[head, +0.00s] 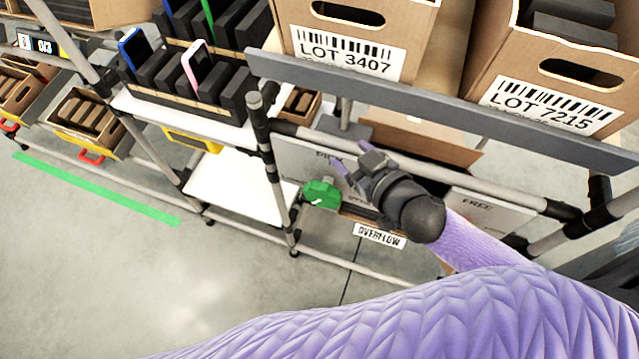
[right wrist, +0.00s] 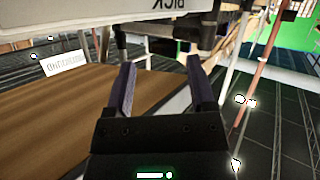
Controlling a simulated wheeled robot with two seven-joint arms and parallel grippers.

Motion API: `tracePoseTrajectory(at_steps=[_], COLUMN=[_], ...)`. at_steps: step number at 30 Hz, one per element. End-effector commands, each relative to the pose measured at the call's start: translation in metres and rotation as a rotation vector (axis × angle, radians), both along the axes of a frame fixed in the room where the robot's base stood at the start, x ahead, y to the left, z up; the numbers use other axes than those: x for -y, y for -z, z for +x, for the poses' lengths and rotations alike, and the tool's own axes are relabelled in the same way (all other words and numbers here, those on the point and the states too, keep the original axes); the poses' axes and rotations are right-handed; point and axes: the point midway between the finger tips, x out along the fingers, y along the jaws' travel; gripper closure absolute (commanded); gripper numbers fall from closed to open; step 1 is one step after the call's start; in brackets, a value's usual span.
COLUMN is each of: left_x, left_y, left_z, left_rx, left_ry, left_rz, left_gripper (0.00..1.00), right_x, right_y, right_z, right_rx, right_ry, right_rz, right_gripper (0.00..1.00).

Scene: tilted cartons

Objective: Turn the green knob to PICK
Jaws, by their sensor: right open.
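The green knob (head: 322,194) is at the lower front of the rack in the head view, beside a white panel (head: 300,158) with partly hidden lettering. My right gripper (head: 349,158) is open and empty, just up and right of the knob; I see no contact. In the right wrist view its two fingers (right wrist: 160,64) stand apart with nothing between them. A pale panel (right wrist: 130,14) with inverted, cut-off lettering shows above them; the knob cannot be made out there. The knob's pointer setting cannot be read. My left gripper is not in view.
Cartons LOT 3407 (head: 345,52) and LOT 7215 (head: 550,105) sit tilted above behind a grey rail (head: 440,108). A rack post (head: 264,140) stands left of the knob. An OVERFLOW label (head: 380,236) is below. Open floor (head: 130,270) lies at lower left.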

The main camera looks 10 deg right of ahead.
Motion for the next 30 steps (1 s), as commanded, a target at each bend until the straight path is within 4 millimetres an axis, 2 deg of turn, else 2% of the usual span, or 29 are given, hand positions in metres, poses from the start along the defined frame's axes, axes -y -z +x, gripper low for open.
tracePoseTrajectory(at_steps=[5,9,12,17,26,30], left_x=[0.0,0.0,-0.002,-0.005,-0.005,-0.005], left_y=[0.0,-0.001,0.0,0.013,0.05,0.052], left_z=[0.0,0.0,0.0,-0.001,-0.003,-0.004], left_rx=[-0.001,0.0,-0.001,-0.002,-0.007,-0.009], left_ry=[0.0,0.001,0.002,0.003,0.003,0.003], left_rz=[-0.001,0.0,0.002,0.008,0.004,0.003], left_gripper=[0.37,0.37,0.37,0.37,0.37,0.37], right_x=[-0.005,0.003,0.011,0.012,0.011,-0.012], right_y=[-0.005,0.002,0.008,0.032,0.098,0.102], right_z=[0.002,-0.013,-0.023,-0.027,-0.027,-0.011], right_rx=[0.054,-0.028,-0.1,-0.126,-0.123,-0.116], right_ry=[-0.29,-0.512,-0.604,-0.626,-0.623,-0.627], right_rz=[0.036,0.049,0.053,0.063,0.064,0.063], right_gripper=[0.29,0.29,0.29,0.29,0.29,0.29])
